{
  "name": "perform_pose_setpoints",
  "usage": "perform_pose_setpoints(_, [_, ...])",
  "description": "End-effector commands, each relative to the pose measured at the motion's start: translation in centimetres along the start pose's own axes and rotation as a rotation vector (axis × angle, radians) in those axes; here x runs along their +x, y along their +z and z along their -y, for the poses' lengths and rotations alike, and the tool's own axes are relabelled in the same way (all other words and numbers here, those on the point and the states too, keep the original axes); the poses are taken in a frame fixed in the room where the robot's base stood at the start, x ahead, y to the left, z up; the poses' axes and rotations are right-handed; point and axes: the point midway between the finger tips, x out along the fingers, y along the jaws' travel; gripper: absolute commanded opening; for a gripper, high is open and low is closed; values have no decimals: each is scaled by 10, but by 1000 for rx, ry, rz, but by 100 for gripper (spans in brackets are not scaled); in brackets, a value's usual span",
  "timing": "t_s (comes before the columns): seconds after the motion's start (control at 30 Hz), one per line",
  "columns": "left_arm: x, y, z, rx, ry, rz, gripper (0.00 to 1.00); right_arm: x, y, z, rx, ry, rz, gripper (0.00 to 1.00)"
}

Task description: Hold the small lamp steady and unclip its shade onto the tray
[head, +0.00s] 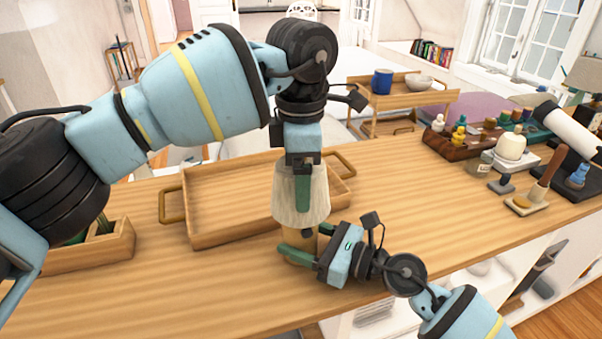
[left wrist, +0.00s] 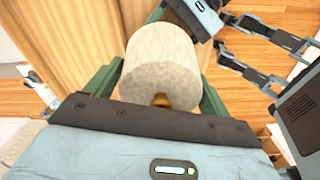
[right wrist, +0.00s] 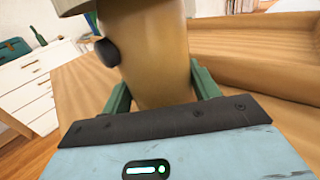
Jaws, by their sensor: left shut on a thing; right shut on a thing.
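The small lamp has a pale cream shade (head: 285,207) over a tan, wood-like base (head: 324,232). My left gripper (head: 303,198) reaches down from above and is shut on the shade. The left wrist view shows the shade (left wrist: 160,68) between its green fingers. My right gripper (head: 303,247) is shut on the base, low on the lamp's near side. The right wrist view shows the base (right wrist: 155,75) between its fingers, with a dark round knob on it and the shade's rim above. The wooden tray (head: 222,190) with brass handles lies behind the lamp. I cannot tell whether shade and base are joined.
A wooden box (head: 110,245) stands at the left of the table. A small trolley (head: 425,97) stands behind.

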Motion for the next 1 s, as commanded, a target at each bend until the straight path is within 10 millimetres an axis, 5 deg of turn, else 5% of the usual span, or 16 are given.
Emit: perform_pose_setpoints(1.0, [-22,0,0,0,0,0,54,0,0,0,0,0,0,20])
